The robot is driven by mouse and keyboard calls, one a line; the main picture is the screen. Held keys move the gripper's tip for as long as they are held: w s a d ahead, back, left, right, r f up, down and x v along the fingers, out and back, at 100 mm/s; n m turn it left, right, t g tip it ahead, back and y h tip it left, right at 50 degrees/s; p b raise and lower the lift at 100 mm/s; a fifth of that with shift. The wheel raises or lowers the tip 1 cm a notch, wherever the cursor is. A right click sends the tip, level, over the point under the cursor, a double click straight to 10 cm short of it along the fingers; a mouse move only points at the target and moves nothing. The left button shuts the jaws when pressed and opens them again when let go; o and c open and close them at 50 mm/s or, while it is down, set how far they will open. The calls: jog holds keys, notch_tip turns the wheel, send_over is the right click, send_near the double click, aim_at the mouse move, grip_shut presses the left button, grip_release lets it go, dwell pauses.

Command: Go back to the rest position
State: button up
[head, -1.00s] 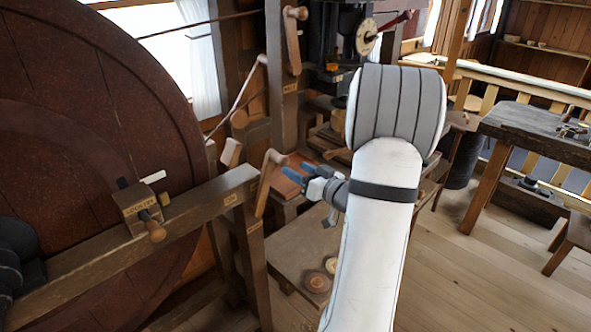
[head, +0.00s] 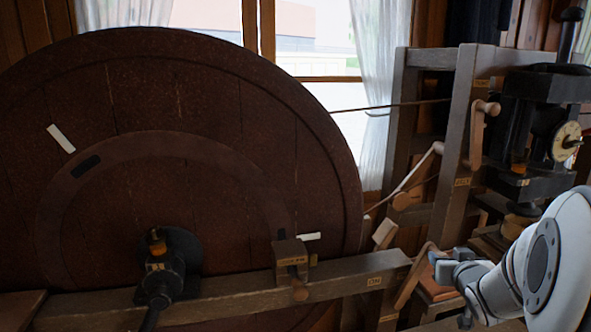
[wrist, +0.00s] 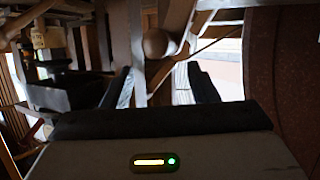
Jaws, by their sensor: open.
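My gripper (head: 438,262) is at the lower right of the head view, at the end of my white arm. It is beside a slanted wooden lever (head: 412,276) at the right end of the wooden beam; I cannot tell whether they touch. In the wrist view the two dark fingers of my gripper (wrist: 164,86) stand apart, with nothing held between them. A rounded wooden knob (wrist: 157,44) shows beyond the fingers.
A large dark red wheel (head: 130,110) fills the left. A wooden beam (head: 345,284) crosses in front of it, carrying a small block with a peg (head: 291,258). A wooden frame (head: 462,130) and a dark machine with a dial (head: 566,141) stand at the right.

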jog(key=s+a+f+n+g+y, duration=0.1)
jog(key=s+a+f+g+y, duration=0.1)
jog(key=s+a+g, duration=0.9)
jog(key=s+a+f, duration=0.1)
jog(key=s+a, duration=0.8)
jog(key=s, duration=0.4)
jog(key=shift+a, duration=0.35)
